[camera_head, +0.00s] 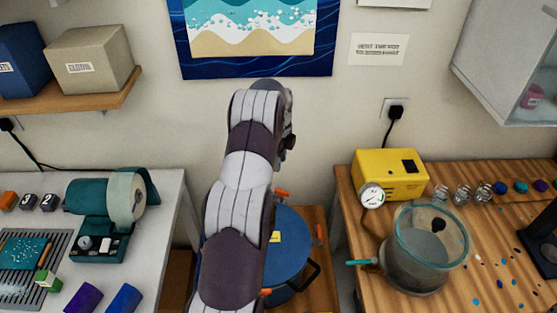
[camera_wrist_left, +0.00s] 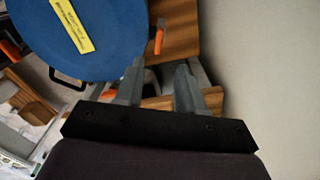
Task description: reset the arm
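My left arm (camera_head: 241,190) rises through the middle of the head view, its far end bent over in front of the wall. Its gripper fingers cannot be made out there. In the left wrist view my left gripper (camera_wrist_left: 160,72) shows two grey fingers spread apart with nothing between them. Beyond the fingers are a blue round lid (camera_wrist_left: 95,50) with a yellow label and a wooden surface. The blue lid also shows in the head view (camera_head: 288,243), partly hidden behind my arm. My right gripper is in neither view.
A wooden table (camera_head: 375,293) at right holds a yellow pump (camera_head: 395,167) and a glass-walled chamber (camera_head: 425,255). A shelf with boxes (camera_head: 90,60) hangs upper left, a cabinet (camera_head: 500,55) upper right.

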